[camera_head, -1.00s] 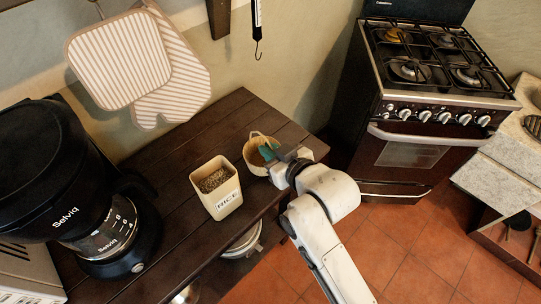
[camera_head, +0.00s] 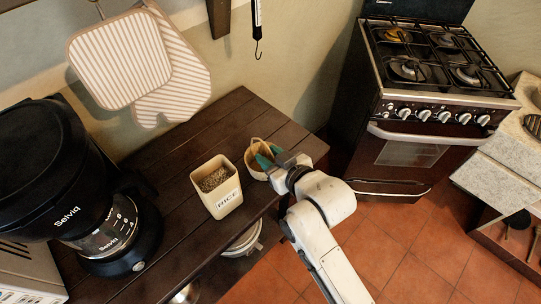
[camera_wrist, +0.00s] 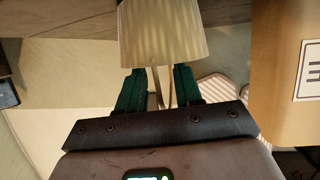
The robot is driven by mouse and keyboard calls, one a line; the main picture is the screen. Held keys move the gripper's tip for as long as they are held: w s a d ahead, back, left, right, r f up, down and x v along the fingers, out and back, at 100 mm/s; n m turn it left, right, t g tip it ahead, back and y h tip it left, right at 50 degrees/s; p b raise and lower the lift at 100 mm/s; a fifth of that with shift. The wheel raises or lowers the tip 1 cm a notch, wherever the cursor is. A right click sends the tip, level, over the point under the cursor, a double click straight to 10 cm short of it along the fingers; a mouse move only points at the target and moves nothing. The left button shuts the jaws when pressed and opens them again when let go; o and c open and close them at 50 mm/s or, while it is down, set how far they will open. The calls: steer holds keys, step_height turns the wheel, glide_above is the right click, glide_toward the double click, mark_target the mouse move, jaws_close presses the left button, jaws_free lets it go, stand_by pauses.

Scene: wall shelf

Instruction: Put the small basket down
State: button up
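The small basket (camera_head: 254,170) is cream with a thin looped handle. It appears to stand upright on the dark wooden table (camera_head: 180,150), just right of the rice container (camera_head: 217,190); its base contact is hidden. My gripper (camera_head: 268,155) is at the basket's rim and handle, with its teal fingers apart. In the wrist view the ribbed basket (camera_wrist: 163,35) is at top centre. There the gripper fingers (camera_wrist: 158,75) stand on either side of the thin handle, with visible gaps.
The rice container stands close to the basket, and also shows at the right of the wrist view (camera_wrist: 285,70). A black coffee maker (camera_head: 60,170) is at the left. Bare table lies behind the basket. The stove (camera_head: 430,100) stands beyond the table's right end.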

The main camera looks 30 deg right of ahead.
steer(key=shift+r, duration=0.2)
steer(key=v, duration=1.2)
steer(key=s+d+f+m+g+h, duration=0.1)
steer(key=s+d+f+g, duration=0.2)
steer(key=s+f+g, duration=0.3)
steer(key=s+d+f+m+g+h, duration=0.1)
steer(key=s+d+f+g, duration=0.3)
steer(key=s+f, duration=0.6)
steer(key=shift+s+m+g+b, duration=0.4)
steer(key=shift+s+g, duration=0.35)
steer(key=shift+g, duration=0.45)
